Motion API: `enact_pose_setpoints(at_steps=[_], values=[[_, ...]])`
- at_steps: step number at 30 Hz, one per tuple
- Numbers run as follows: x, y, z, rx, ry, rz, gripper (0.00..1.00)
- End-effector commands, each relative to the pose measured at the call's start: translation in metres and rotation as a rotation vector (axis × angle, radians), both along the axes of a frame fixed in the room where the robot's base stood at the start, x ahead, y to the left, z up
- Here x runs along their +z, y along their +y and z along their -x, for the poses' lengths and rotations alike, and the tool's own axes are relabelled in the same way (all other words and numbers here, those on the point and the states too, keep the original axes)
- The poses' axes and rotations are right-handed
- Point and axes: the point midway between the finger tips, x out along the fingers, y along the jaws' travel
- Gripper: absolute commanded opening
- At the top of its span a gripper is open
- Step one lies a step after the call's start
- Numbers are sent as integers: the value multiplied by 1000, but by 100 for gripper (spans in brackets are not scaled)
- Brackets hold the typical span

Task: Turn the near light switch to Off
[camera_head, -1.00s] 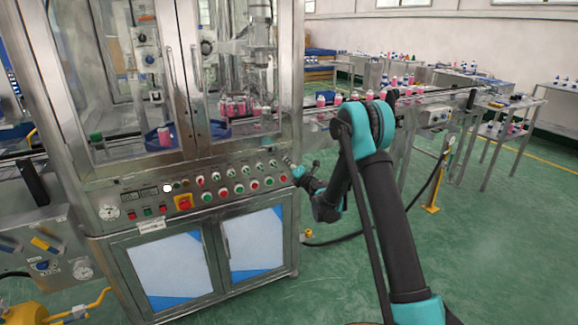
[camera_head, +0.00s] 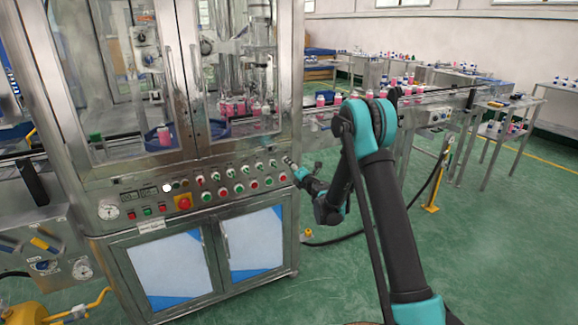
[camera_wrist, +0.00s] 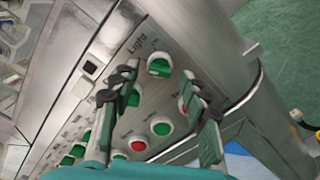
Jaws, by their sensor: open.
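The light switch (camera_wrist: 159,66) is a green rotary knob on a white round base, beside the word "Light" near the end of the steel panel. In the wrist view my gripper (camera_wrist: 161,78) is open, one finger on each side of the knob's near edge. I cannot tell whether the fingers touch it. The knob's handle lies roughly crosswise in the picture; its Off mark is not readable. In the head view my gripper (camera_head: 291,164) is at the panel's right end and hides the switch there.
Another red button is partly hidden behind the right finger. A steel post (camera_wrist: 215,50) stands beside the switch. A red emergency stop (camera_head: 184,202) is farther left on the panel.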

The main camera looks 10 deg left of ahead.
Motion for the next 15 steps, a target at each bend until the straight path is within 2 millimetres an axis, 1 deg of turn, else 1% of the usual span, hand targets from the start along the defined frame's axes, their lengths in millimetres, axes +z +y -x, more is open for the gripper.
enact_pose_setpoints(at_steps=[9, 12, 15], values=[[0, -37, 53, -1, 0, 0, 45], [0, -46, 67, -1, 0, 0, 45], [0, -53, 77, -1, 0, 0, 45]])
